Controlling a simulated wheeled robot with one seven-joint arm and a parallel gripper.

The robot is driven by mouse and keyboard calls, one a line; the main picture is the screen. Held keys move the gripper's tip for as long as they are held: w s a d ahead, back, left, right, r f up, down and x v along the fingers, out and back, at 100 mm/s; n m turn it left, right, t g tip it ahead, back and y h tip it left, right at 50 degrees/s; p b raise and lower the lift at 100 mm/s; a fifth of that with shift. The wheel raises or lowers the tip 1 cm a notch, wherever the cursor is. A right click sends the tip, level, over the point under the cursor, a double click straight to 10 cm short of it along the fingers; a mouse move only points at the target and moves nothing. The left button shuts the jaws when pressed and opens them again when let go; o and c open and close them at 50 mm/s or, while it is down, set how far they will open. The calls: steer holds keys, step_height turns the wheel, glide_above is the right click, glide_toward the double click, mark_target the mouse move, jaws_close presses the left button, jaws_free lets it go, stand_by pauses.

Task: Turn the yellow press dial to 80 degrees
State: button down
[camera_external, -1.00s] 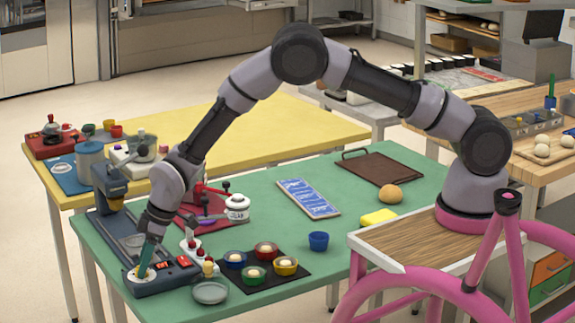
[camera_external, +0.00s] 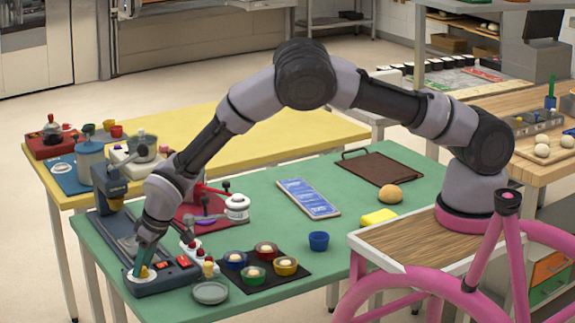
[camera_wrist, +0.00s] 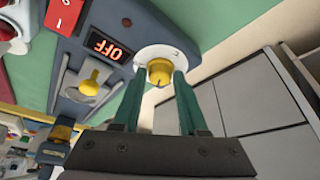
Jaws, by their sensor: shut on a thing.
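The yellow press dial (camera_wrist: 159,72) sits on a round white plate (camera_wrist: 176,53) at the corner of the blue-grey press (camera_wrist: 72,40). In the outside view the press base (camera_external: 170,280) stands at the front left of the green table. My gripper (camera_external: 140,272) reaches down to the dial there. In the wrist view its two green fingers (camera_wrist: 158,82) are shut on the dial, one on each side. The dial's angle marks are too small to read.
A red switch (camera_wrist: 65,15) and a yellow knob (camera_wrist: 92,80) are close by on the press. In the outside view, a grey dish (camera_external: 210,292), a black mat with several small bowls (camera_external: 262,268) and a white jar (camera_external: 237,208) are to the right.

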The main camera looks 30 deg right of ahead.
steer(key=m+h, duration=0.1)
steer(key=m, duration=0.1)
steer(key=m+h, duration=0.1)
steer(key=m, duration=0.2)
steer(key=shift+s+a+t, duration=0.1)
steer(key=shift+a+t, duration=0.1)
steer(key=shift+t, duration=0.2)
steer(key=shift+a+m+h, duration=0.1)
steer(key=shift+m+h, duration=0.7)
steer(key=shift+m, duration=1.4)
steer(key=shift+c, duration=2.3)
jaws_free()
steer(key=v, duration=1)
steer(key=shift+r, duration=0.35)
